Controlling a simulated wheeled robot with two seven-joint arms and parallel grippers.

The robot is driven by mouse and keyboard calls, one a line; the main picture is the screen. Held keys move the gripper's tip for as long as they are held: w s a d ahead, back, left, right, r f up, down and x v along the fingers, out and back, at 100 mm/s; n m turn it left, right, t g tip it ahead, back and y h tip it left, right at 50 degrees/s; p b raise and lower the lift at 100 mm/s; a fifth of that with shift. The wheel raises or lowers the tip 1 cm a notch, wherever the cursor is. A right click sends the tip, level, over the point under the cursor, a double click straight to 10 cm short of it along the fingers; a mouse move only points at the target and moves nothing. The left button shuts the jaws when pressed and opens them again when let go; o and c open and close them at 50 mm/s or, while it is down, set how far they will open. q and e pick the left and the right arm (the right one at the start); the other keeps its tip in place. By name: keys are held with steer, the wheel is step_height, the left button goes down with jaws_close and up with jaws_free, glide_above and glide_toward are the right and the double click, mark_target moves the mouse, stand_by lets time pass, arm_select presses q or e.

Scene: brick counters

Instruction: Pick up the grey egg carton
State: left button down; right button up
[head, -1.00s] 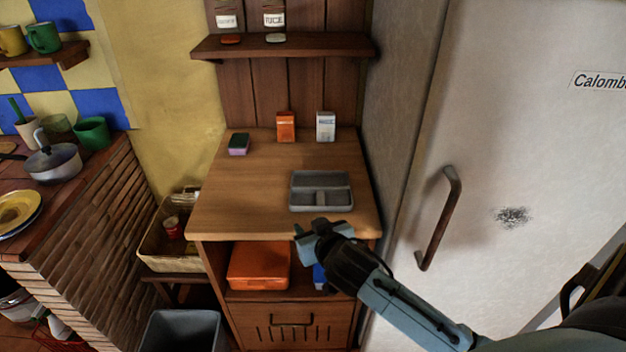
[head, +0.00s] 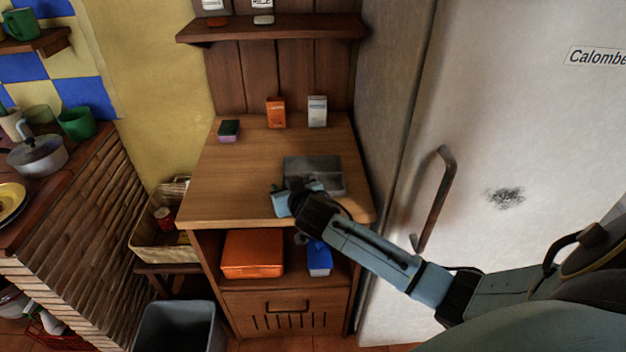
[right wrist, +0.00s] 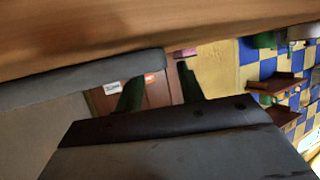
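The grey egg carton (head: 328,174) lies on the wooden counter top, near its right front part. My right gripper (head: 290,194) is at the carton's front left, covering part of its front edge in the head view. In the right wrist view, two dark fingers (right wrist: 160,74) stand apart. A grey slab, which looks like the carton (right wrist: 80,80), runs close by the fingers. I cannot tell whether they touch it. My left gripper is not in view.
An orange box (head: 276,112), a white box (head: 317,111) and a green and purple sponge (head: 229,131) stand at the back of the wooden counter (head: 222,190). A fridge door with a handle (head: 434,198) is on the right. The counter's left part is clear.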

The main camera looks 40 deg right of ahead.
steer(key=shift+x, duration=1.15)
jaws_close()
